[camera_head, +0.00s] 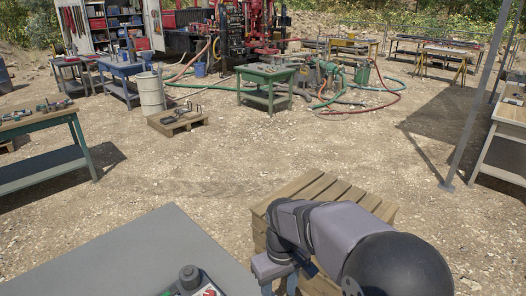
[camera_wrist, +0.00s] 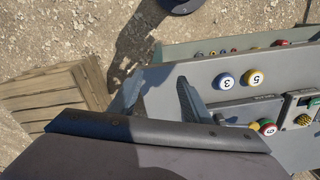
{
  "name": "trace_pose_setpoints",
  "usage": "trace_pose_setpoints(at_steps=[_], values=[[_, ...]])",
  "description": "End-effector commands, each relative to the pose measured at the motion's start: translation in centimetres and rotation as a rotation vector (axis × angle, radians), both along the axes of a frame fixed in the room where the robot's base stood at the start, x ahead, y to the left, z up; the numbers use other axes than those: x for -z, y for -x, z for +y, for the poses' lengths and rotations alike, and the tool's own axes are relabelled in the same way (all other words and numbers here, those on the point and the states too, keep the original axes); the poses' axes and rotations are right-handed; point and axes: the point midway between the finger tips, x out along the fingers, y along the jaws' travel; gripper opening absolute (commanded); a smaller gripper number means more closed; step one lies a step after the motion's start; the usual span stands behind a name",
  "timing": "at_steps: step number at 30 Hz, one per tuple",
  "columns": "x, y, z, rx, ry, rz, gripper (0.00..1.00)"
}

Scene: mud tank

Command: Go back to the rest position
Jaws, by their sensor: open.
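My arm is folded at the lower right in the head view, with a grey padded link and a dark round end. My gripper (camera_head: 277,277) is low beside it, partly hidden by my own links, and is open. Nothing shows between its fingers. In the wrist view a large grey link of mine fills the bottom, and a blue-grey finger-like part stands over a grey surface.
A grey worktop (camera_head: 130,250) lies at lower left. A wooden slatted crate (camera_head: 305,187) stands close behind my arm. Numbered balls, a white-marked blue one (camera_wrist: 225,81) and a yellow one (camera_wrist: 254,77), lie on grey equipment. Gravel beyond is mostly open; a pole (camera_head: 470,120) stands right.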

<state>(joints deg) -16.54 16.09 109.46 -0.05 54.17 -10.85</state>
Motion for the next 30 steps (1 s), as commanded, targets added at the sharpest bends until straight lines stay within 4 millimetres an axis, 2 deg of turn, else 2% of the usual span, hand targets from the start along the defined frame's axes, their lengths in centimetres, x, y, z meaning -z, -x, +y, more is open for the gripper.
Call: trace_pose_setpoints(at_steps=[1, 6, 12, 15, 20, 30], values=[[0.1, 1.6, -2.0, 0.063, 0.000, 0.000, 0.44], [1.1, 7.0, -6.9, 0.253, 0.000, 0.000, 0.44], [2.6, 12.2, -9.9, 0.410, 0.000, 0.002, 0.44], [3.0, 13.8, -10.6, 0.453, 0.000, 0.003, 0.44], [3.4, 14.8, -11.0, 0.483, 0.000, 0.003, 0.44], [3.4, 14.9, -11.0, 0.484, 0.001, 0.004, 0.44]])
